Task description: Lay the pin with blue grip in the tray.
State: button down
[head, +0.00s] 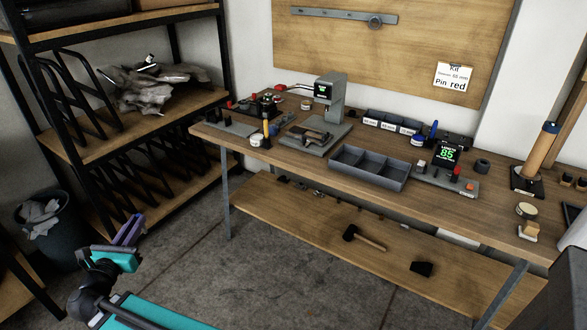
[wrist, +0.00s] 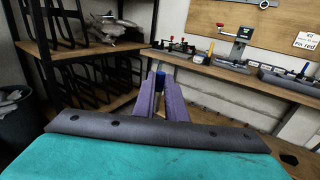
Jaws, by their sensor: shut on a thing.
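My gripper (head: 130,231) is over the floor at the lower left of the head view, away from the workbench. In the wrist view its purple fingers (wrist: 161,88) are shut on a blue-topped piece, seemingly the pin with blue grip (wrist: 161,72). Most of that pin is hidden between the fingers, and I cannot make it out in the head view. The grey tray (head: 368,170) with dividers sits at the front middle of the bench and looks empty. It lies far to the right of my gripper.
The workbench (head: 300,160) carries a press (head: 331,105), a yellow-handled tool (head: 266,132), small labelled bins (head: 390,122), a display reading 85 (head: 447,152) and another upright blue item (head: 433,131). Black shelving (head: 150,120) and a bin (head: 45,225) stand left. Floor before the bench is clear.

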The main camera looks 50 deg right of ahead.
jog(key=s+d+m+g+h+b, duration=0.1)
jog(key=s+d+m+g+b, duration=0.15)
jog(key=d, duration=1.45)
jog(key=s+d+m+g+h+b, duration=0.1)
jog(key=d+m+g+b, duration=0.2)
jog(key=d, duration=1.3)
jog(key=s+d+r+m+g+b, duration=0.1)
jog(key=s+d+g, duration=0.3)
jog(key=s+d, duration=0.7)
jog(key=s+d+r+m+g+b, duration=0.1)
jog(key=s+d+m+g+b, duration=0.1)
jog(key=s+d, duration=0.8)
jog(key=shift+s+d+r+g+h+b, duration=0.35)
jog(key=shift+d+g+b, duration=0.75)
jog(key=shift+d, duration=3.35)
jog(key=shift+s+f+t, duration=0.1)
jog(key=shift+t, duration=0.15)
jog(key=s+d+f, duration=0.1)
jog(key=s+d, duration=0.8)
jog(key=s, duration=0.2)
jog(key=shift+d+f+b, duration=0.2)
jog(key=shift+d+b, duration=0.1)
jog(key=shift+b, duration=0.15)
